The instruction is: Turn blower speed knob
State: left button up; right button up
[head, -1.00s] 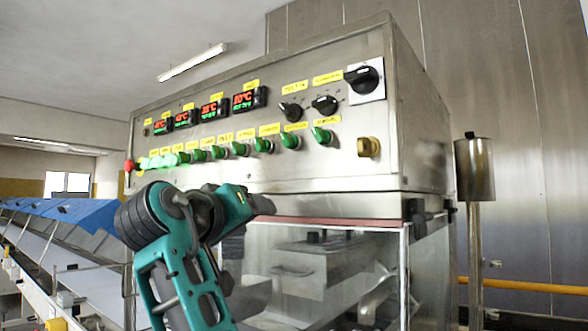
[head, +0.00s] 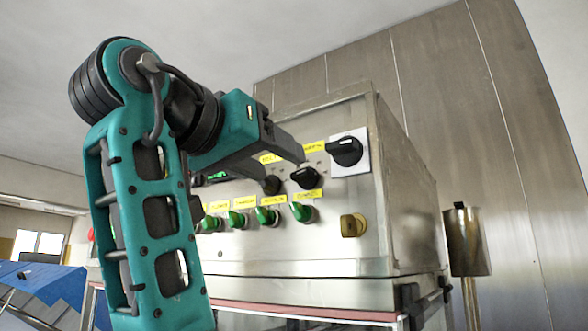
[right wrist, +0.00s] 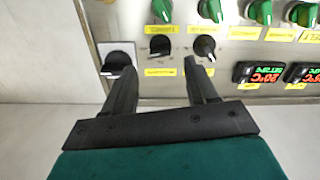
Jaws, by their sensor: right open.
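Two small black knobs sit side by side on the steel control panel, under yellow labels too small to read surely; I cannot tell by text which is the blower speed knob. The right one (head: 304,177) shows in the right wrist view (right wrist: 160,45), where the picture is upside down. The left one (head: 270,185) also shows there (right wrist: 204,47). My right gripper (head: 286,164) is open and empty in front of the panel. In the right wrist view its fingers (right wrist: 158,72) point at the panel, with the right knob between their lines, apart from it. My left gripper is not in view.
A large black rotary switch (head: 345,151) on a white plate is right of the knobs. Green knobs (head: 303,212) line the row below, with a brass-coloured fitting (head: 352,225) at its right. Lit displays (right wrist: 258,74) are on the panel. A steel cylinder (head: 467,240) stands at right.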

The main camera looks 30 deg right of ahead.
aim_at(297, 173)
jog(key=x, duration=0.4)
jog(key=shift+w+d, duration=0.15)
jog(key=shift+d, duration=0.2)
jog(key=shift+w+d+p, duration=0.3)
jog(key=shift+d, duration=0.35)
jog(key=c, duration=1.1)
jog(key=shift+o, duration=0.2)
